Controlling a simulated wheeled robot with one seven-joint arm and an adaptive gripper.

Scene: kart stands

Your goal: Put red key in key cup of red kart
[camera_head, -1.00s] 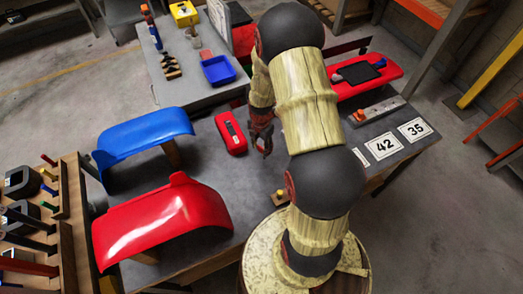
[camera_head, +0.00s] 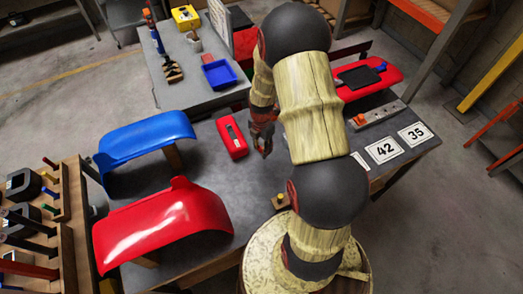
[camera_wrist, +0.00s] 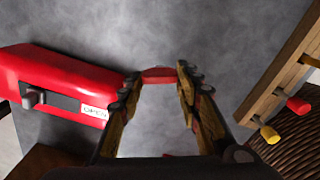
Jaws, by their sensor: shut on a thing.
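My gripper (camera_head: 263,143) hangs over the grey table, right of the red box. In the wrist view its fingers (camera_wrist: 158,82) are shut on a small red thing (camera_wrist: 158,73), which looks like the red key; only its rounded end shows. In the head view the held thing is too small to make out. The red body part (camera_head: 380,75) at the back right may belong to the red kart; my arm partly covers that area. A red curved cover (camera_head: 165,222) stands at the front left. I cannot make out the key cup for certain.
A red box (camera_head: 232,138) marked OPEN lies left of my gripper. A wooden rack (camera_wrist: 285,80) with red and yellow pegs is near the table's front edge. A blue cover (camera_head: 145,138) stands at left. Number cards (camera_head: 384,149) lie at right. A blue tray (camera_head: 218,73) is behind.

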